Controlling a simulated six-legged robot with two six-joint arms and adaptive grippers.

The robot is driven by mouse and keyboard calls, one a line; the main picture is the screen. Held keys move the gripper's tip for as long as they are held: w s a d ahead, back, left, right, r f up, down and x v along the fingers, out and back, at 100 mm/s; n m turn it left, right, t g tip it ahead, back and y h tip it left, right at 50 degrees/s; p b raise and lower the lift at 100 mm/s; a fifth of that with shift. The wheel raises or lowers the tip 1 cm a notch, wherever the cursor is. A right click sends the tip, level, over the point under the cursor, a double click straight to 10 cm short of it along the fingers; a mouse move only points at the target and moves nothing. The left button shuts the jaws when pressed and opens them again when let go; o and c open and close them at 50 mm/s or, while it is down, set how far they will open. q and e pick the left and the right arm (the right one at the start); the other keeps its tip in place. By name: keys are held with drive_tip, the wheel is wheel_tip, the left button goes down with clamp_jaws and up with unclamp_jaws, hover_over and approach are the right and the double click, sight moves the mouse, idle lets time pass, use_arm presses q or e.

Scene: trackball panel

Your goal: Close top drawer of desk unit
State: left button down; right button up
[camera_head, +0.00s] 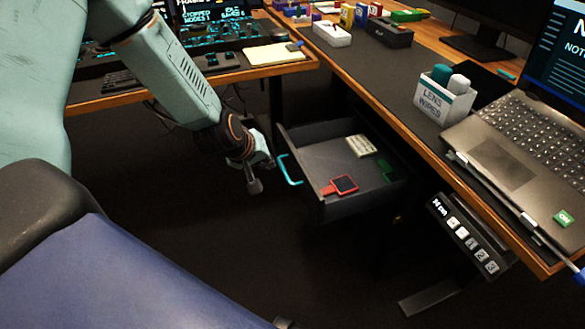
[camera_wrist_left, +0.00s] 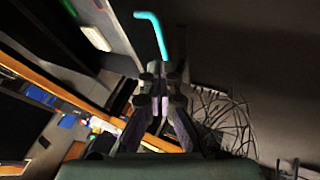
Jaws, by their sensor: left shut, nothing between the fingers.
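The top drawer (camera_head: 310,203) of the desk unit is pulled open under the desk on the right in the head view. Its cyan handle (camera_head: 290,170) is on the drawer's left-facing front, and the handle also shows at the top of the left wrist view (camera_wrist_left: 152,32). My left gripper (camera_head: 255,187) is shut and empty, just left of the handle and apart from it in the head view. Its closed fingers show in the wrist view (camera_wrist_left: 158,72), pointing toward the handle. My right gripper is not in view.
The drawer holds a red-framed device (camera_head: 344,184), a pale labelled block (camera_head: 361,146) and a green item (camera_head: 387,170). The desk above carries a laptop (camera_head: 510,140) and a lens wipes box (camera_head: 443,100). A blue chair seat (camera_head: 130,275) fills the lower left.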

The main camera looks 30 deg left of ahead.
sight(298, 168)
use_arm(q)
drive_tip(key=b+x, duration=0.5)
drive_tip(key=x, duration=0.2)
drive_tip(key=shift+w+f, duration=0.1)
drive_tip(key=shift+f, duration=0.2)
drive_tip(key=w+d+b, duration=0.2)
drive_tip(key=w, duration=0.1)
drive_tip(key=shift+d+r, duration=0.2)
drive_tip(key=shift+d, duration=0.1)
drive_tip(key=shift+d+r, duration=0.1)
